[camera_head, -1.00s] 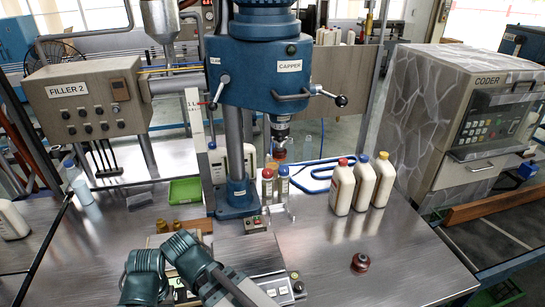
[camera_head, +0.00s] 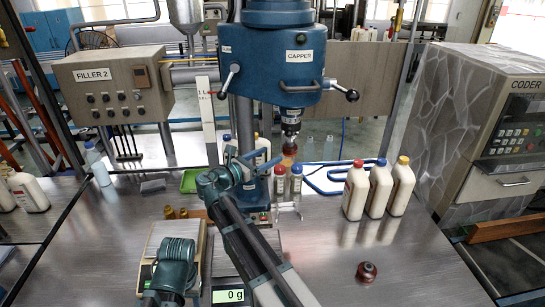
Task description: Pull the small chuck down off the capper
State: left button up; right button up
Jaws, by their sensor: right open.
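A similar dark red chuck (camera_head: 366,272) lies on the table at front right. My right gripper (camera_head: 252,165) is open, in front of the capper's column, left of and a little below the small chuck, apart from it. My left arm shows only as a teal link at the bottom; its gripper is out of view.
Two small capped bottles (camera_head: 287,180) stand in a holder just below the chuck. Three white bottles (camera_head: 380,190) stand to the right. A scale display (camera_head: 228,296) reads 0 g at the front. The table's front right is mostly clear.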

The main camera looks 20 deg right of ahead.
aim_at(290, 147)
jog(key=x, duration=1.4)
jog(key=shift+r, duration=0.35)
jog(key=shift+w, duration=0.1)
grip_shut()
jog(key=shift+o, duration=0.4)
grip_release()
pick_arm(q)
jog(key=shift+f, duration=0.2)
pick_arm(e)
jog(key=shift+f, duration=0.2)
pick_arm(q)
jog(key=shift+f+b, duration=1.1)
jog(key=shift+b, duration=0.15)
pick_arm(e)
jog(key=shift+f, duration=1.05)
